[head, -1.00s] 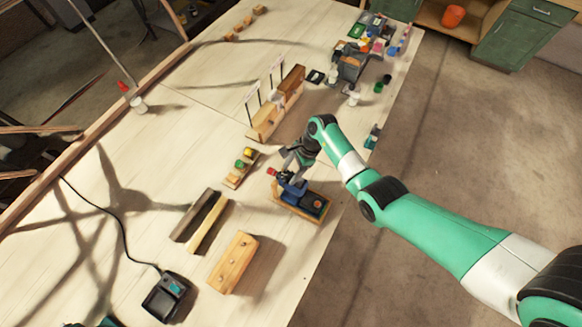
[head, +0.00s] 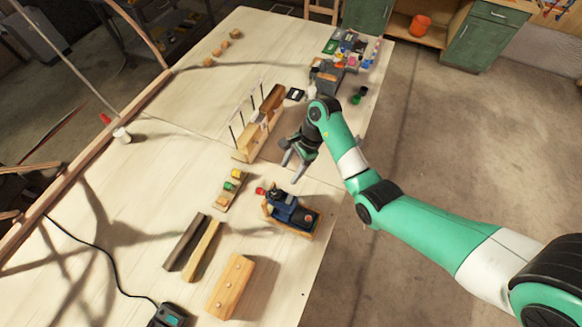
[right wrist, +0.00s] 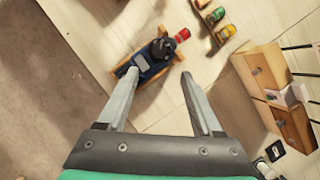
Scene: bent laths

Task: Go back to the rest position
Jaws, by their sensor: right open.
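My right gripper (head: 291,168) is open, with its jaws pointing down over the table near its right edge. In the right wrist view, its two fingers (right wrist: 162,76) stand wide apart with nothing between them. A dark blue tool (head: 285,208) with a red tip sits in a wooden tray (head: 306,235), just nearer the front than the gripper. The tool also shows beyond the fingertips in the right wrist view (right wrist: 155,55), apart from them. My left gripper is not in view.
A long wooden stand (head: 250,145) with upright rods is left of the gripper. A small rack (head: 228,190) holds coloured pieces. Two laths (head: 200,250) and a wooden block (head: 230,287) lie in front. Clutter (head: 345,50) fills the far right. The table's left part is mostly clear.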

